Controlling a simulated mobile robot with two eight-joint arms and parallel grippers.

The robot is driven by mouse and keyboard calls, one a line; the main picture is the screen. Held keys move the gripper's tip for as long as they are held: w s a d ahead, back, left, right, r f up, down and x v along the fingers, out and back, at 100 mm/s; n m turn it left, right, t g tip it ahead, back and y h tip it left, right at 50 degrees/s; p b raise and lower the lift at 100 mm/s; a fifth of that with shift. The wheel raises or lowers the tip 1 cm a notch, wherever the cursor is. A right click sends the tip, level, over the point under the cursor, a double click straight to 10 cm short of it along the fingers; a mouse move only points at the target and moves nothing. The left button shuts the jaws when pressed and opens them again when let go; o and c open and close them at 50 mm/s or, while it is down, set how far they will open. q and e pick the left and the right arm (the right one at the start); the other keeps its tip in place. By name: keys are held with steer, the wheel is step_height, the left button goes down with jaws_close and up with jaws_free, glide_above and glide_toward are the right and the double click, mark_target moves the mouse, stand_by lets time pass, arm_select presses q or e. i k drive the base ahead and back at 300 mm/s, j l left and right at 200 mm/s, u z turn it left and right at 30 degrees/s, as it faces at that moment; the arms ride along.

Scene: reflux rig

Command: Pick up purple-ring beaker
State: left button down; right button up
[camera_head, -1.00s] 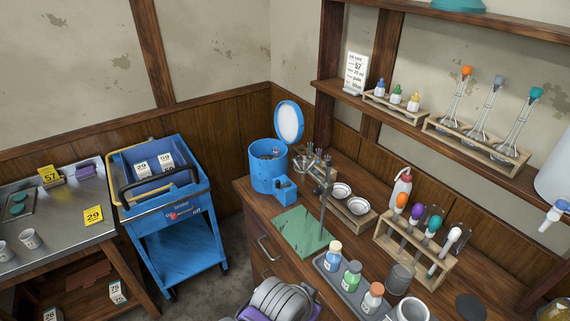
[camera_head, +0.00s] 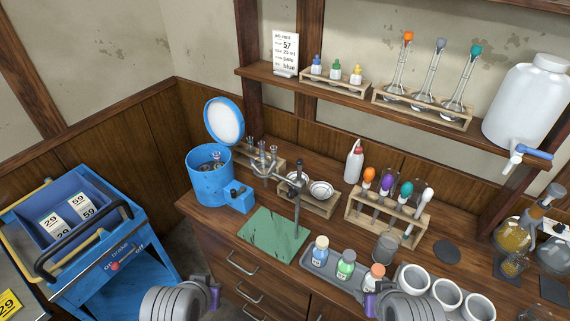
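I cannot make out a purple ring on any beaker. A dark grey glass beaker (camera_head: 385,247) stands on the counter in front of the tube rack, and its markings are too small to tell. My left gripper (camera_head: 214,295) is at the bottom edge, low in front of the counter's drawers. My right gripper (camera_head: 371,302) is at the bottom edge in front of the bottle tray. Both are partly cut off, and their finger openings are hidden.
The tube rack (camera_head: 408,222) holds tubes with coloured tops, one purple. White cups (camera_head: 447,296) stand at the front right, beside the bottle tray (camera_head: 332,274). A stand rises from a green base (camera_head: 270,237). The blue cart (camera_head: 120,262) is at the left.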

mark_target(517, 261)
steer(key=i+j, duration=0.1)
steer(key=j, duration=0.3)
steer(key=z, duration=0.5)
steer(key=l+z, duration=0.15)
steer(key=z, duration=0.85)
steer(key=l+z, duration=0.1)
steer(key=z, duration=0.4)
steer(key=i+l+u, duration=0.1)
steer(key=u, duration=2.15)
steer(key=k+l+u, duration=0.1)
steer(key=k+l, duration=0.6)
steer(key=l, duration=0.15)
steer(key=i+l, duration=0.1)
steer(key=l, duration=0.75)
